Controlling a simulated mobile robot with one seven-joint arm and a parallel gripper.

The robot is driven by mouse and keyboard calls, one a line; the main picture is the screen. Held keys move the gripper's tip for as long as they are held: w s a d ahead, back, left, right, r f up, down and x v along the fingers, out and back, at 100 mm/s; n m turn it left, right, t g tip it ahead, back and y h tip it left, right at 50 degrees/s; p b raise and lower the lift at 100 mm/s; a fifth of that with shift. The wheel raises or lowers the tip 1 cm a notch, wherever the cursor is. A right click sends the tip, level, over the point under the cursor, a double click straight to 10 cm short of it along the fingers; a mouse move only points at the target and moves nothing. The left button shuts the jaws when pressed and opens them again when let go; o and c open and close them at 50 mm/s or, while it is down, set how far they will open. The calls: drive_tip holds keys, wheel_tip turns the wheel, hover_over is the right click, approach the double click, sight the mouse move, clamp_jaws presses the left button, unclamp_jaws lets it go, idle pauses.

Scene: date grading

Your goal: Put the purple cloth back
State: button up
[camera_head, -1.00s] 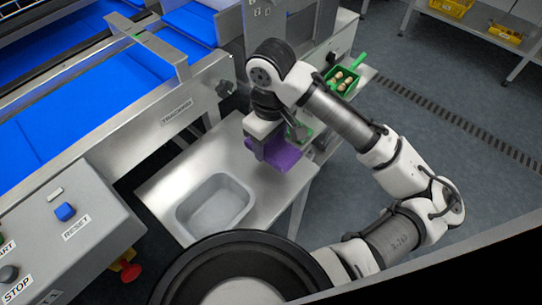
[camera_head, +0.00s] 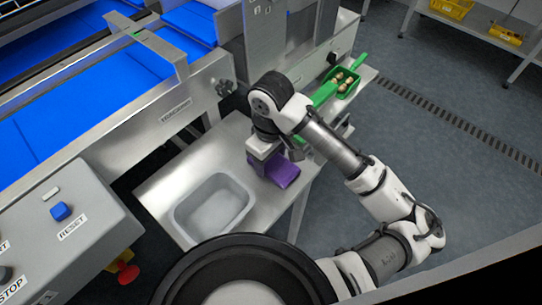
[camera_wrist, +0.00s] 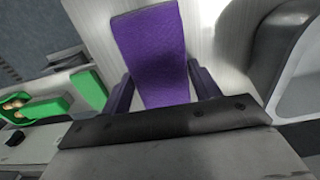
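The purple cloth (camera_head: 284,173) is low over the steel table, right of the grey basin, in the head view. In the wrist view the cloth (camera_wrist: 150,50) is a flat purple piece stretching away from my gripper (camera_wrist: 164,92), with one finger against each side edge. My gripper (camera_head: 264,164) is pointed down and shut on the cloth. The fingertips are mostly hidden in the head view. Whether the cloth touches the table is hard to tell.
A grey basin (camera_head: 180,222) is set in the steel table (camera_head: 165,188), left of the cloth. A green tray (camera_head: 355,82) with several dates stands at the back right. The control box (camera_head: 100,205) and blue conveyor (camera_head: 90,90) are at left. Bare table lies behind the basin.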

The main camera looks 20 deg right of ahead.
drive_tip(key=o, duration=0.4)
wheel_tip(320, 180, up, 12)
drive_tip(key=shift+r+p, duration=0.25)
drive_tip(key=shift+p, duration=0.65)
